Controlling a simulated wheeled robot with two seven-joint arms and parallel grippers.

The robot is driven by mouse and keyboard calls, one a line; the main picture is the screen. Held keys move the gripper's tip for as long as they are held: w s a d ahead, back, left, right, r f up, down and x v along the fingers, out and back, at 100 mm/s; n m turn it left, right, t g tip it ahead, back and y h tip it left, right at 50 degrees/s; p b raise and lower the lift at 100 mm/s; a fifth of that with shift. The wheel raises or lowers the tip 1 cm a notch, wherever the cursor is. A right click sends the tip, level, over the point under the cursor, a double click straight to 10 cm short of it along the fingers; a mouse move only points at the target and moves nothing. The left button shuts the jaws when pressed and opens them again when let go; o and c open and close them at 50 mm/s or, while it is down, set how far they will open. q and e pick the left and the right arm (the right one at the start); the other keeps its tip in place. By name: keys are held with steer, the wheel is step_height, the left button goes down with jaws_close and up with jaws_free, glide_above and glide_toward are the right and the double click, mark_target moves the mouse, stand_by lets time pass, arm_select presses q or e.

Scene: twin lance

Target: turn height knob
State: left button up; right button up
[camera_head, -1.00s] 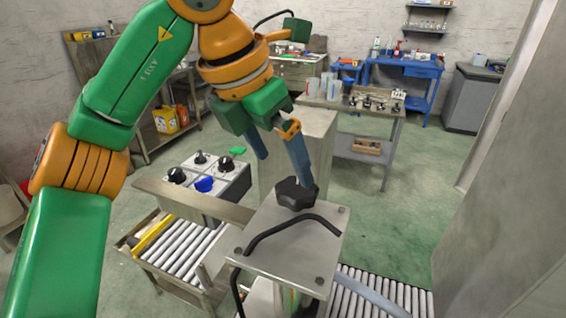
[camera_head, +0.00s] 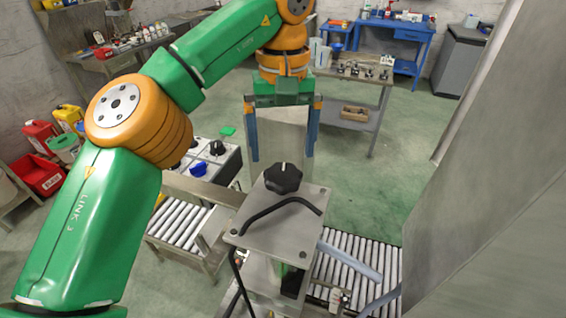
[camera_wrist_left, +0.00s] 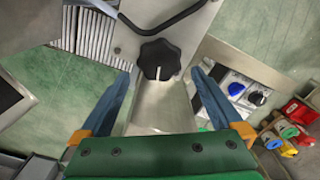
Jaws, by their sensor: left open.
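The height knob (camera_head: 283,178) is black and lobed with a white mark on top. It sits on the metal top plate (camera_head: 262,235) of the machine, behind a bent black cable. My left gripper (camera_head: 281,157) is open and empty, pointing down, its two blue fingers spread above and behind the knob in the head view. In the left wrist view the knob (camera_wrist_left: 159,60) lies ahead of and between the lines of the open fingers (camera_wrist_left: 163,72), and they do not appear to touch it. My right gripper is not in view.
Roller conveyors (camera_head: 345,262) run on both sides of the machine. A control box (camera_head: 222,160) with black knobs and a blue knob stands to the left. A grey metal panel (camera_head: 480,190) fills the right side. Open green floor (camera_head: 385,170) lies behind.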

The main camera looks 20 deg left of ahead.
mark_target(283, 173)
arm_select(q)
step_height(283, 173, down, 6)
steer(key=shift+w+r+b, duration=0.1)
steer(key=shift+r+b, duration=0.05)
steer(key=shift+b, duration=0.25)
steer(key=shift+c, duration=0.2)
steer(key=shift+r, duration=0.1)
steer(key=c, duration=1)
steer(key=shift+c, duration=0.2)
steer(key=shift+n, duration=0.3)
